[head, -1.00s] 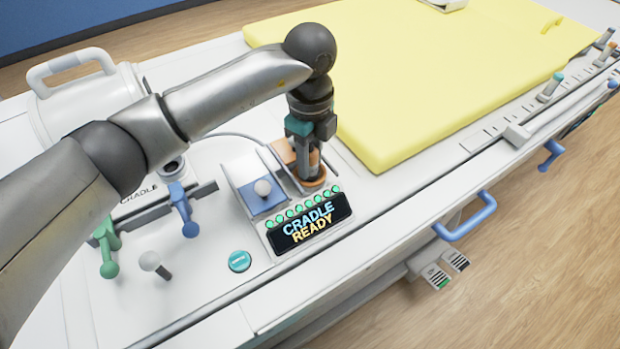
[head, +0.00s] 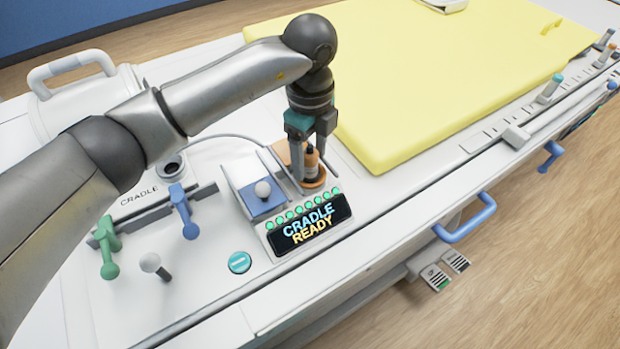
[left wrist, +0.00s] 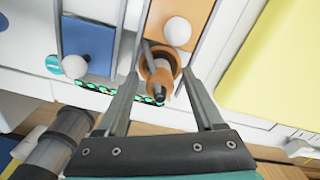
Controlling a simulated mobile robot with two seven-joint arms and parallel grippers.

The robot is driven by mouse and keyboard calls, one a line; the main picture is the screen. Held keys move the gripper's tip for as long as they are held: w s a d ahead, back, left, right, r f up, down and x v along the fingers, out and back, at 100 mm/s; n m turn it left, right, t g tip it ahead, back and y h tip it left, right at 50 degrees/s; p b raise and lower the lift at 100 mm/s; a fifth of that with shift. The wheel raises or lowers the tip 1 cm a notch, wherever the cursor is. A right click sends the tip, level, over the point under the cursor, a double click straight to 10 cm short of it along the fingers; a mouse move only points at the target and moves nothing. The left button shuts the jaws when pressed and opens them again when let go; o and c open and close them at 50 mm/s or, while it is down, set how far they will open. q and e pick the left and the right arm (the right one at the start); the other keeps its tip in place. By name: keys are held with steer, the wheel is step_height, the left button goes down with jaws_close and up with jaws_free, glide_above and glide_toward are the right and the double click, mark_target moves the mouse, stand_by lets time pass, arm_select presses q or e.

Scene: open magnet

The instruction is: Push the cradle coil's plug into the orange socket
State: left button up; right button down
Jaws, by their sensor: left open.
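The cradle coil's plug (head: 311,160), orange with a dark top, stands upright in the round orange socket (head: 314,187). A grey cable runs toward it from the left. My left gripper (head: 310,146) is open just above the plug, its fingers apart on either side. In the left wrist view the plug (left wrist: 160,75) shows between the spread fingers, clear of both, with the orange socket rim around its base. The display (head: 308,223) reads "CRADLE READY" under a row of green lights. My right gripper is not in view.
A blue slider with a white knob (head: 263,188) sits left of the socket. Blue (head: 184,210) and green (head: 106,246) levers and a teal button (head: 239,262) lie further left. The yellow mattress (head: 430,80) is close on the right.

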arm_select(q)
step_height(320, 180, up, 14)
steer(key=p, duration=0.1)
stand_by(0.6)
